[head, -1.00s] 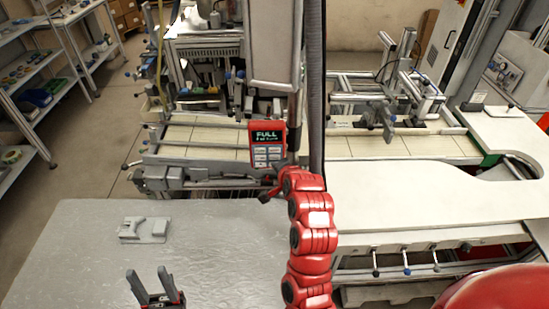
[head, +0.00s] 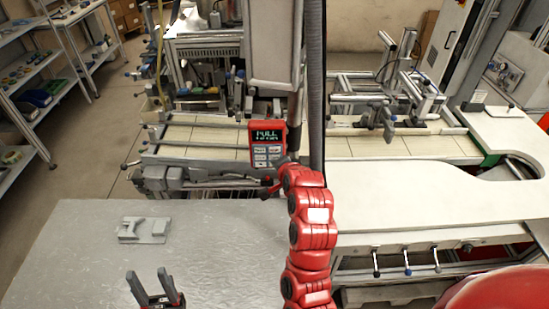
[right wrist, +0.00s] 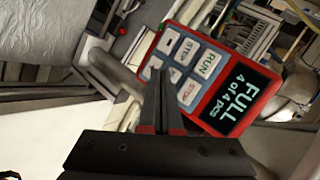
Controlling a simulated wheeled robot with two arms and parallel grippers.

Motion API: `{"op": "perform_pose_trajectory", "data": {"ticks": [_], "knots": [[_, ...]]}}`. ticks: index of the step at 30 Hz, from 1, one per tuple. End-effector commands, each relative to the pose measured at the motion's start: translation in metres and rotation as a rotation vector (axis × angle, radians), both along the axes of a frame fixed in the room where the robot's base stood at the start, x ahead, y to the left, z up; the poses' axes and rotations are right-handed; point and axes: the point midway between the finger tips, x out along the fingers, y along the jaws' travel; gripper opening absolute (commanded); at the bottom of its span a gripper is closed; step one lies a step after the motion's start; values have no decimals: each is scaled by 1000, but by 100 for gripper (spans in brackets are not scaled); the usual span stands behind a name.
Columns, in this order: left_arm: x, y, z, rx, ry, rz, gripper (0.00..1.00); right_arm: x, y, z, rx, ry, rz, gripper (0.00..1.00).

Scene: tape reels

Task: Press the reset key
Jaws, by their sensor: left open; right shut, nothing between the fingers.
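A red control box (head: 267,145) with a dark display and light keys stands behind the grey table in the head view. In the right wrist view the box (right wrist: 222,108) appears tilted, and its display reads FULL, 4 of 4 pcs. Its keypad (right wrist: 184,68) has several keys; RUN, STEP and STOP are readable, but I cannot make out a reset label. My right gripper (right wrist: 159,92) is shut and empty, its tips in front of the lower keys; I cannot tell whether they touch. My left gripper (head: 148,275) is open and empty above the grey table.
A grey bracket-like part (head: 144,230) lies on the grey table (head: 220,245). A white curved worktop (head: 430,195) is at the right. Machine frames stand behind the box, and shelves (head: 30,100) line the left. The table's middle is clear.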

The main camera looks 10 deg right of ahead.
Motion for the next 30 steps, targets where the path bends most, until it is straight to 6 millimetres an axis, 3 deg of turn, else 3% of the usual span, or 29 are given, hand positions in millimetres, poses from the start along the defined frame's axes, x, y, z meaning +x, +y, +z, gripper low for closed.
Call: {"op": "perform_pose_trajectory", "data": {"ticks": [30], "knots": [[0,0,-5,0,0,0,50,7,-2,0,0,-1,-1,0]]}}
